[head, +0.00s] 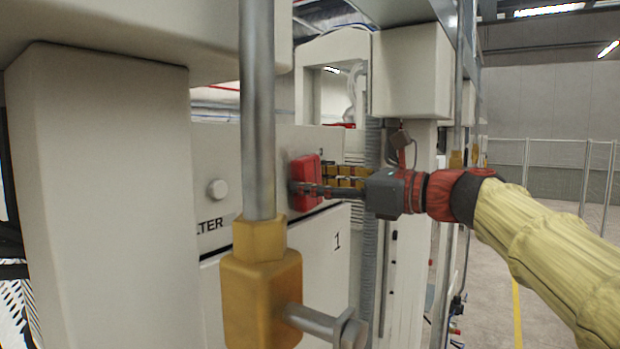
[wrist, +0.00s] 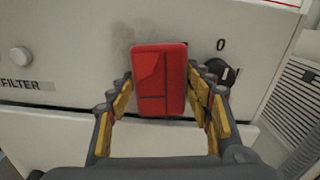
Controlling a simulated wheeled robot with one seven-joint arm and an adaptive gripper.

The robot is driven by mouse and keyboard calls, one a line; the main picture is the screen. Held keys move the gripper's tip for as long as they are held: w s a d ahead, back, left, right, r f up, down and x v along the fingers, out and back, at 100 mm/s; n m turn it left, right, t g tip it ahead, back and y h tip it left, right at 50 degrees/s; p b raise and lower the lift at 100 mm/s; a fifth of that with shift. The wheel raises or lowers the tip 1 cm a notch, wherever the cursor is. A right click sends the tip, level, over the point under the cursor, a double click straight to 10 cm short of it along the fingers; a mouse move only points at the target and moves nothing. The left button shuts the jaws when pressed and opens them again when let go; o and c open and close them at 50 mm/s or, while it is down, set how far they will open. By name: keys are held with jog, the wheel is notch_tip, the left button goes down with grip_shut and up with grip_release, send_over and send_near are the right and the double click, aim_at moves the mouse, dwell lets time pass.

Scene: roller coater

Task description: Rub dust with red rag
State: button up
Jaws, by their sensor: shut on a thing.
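A red rag (wrist: 158,80), a folded rectangular pad, sits between the fingers of my gripper (wrist: 160,88) in the wrist view. In the head view my gripper (head: 318,188) reaches in from the right, shut on the rag (head: 304,178) in front of the white machine panel. A grey dust smudge (wrist: 120,55) shows on the panel just left of and above the rag in the wrist view. Part of the smudge may be hidden behind the rag. I cannot tell whether the rag touches the panel.
The panel has a white knob (head: 217,190) above a FILTER label and a black rotary switch (wrist: 222,74) right of the rag. A metal post with a yellow fitting (head: 262,285) stands in front. A grey corrugated hose (head: 371,250) hangs right of the panel.

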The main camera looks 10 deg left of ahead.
aim_at(274, 170)
jog(key=shift+s+a+b, duration=0.25)
jog(key=shift+s+a, duration=0.2)
jog(key=shift+s, duration=0.7)
jog(key=shift+s+a+b, duration=0.2)
jog(key=shift+s+a, duration=0.3)
jog(key=shift+s, duration=0.6)
jog(key=shift+s+a+b, duration=0.25)
jog(key=shift+s+a, duration=0.2)
jog(key=shift+s, duration=0.7)
jog(key=shift+r+p, duration=1.2)
jog(key=shift+r, duration=0.15)
jog(key=shift+w+d+p, duration=0.3)
jog(key=shift+w+d, duration=0.2)
jog(key=shift+w, duration=0.65)
jog(key=shift+w+d+p, duration=0.35)
jog(key=shift+w+d, duration=0.15)
jog(key=shift+w, duration=0.7)
jog(key=shift+w+d+p, duration=0.3)
jog(key=shift+w+d, duration=0.2)
jog(key=shift+w, duration=0.65)
jog(key=shift+s+a+b, duration=0.3)
jog(key=shift+s+a, duration=0.2)
jog(key=shift+s, duration=0.7)
jog(key=shift+s+a+b, duration=0.25)
jog(key=shift+s+a, duration=0.3)
jog(key=shift+s, duration=0.6)
jog(key=shift+s+a+b, duration=0.3)
jog(key=shift+s+a, duration=0.2)
jog(key=shift+s, duration=0.7)
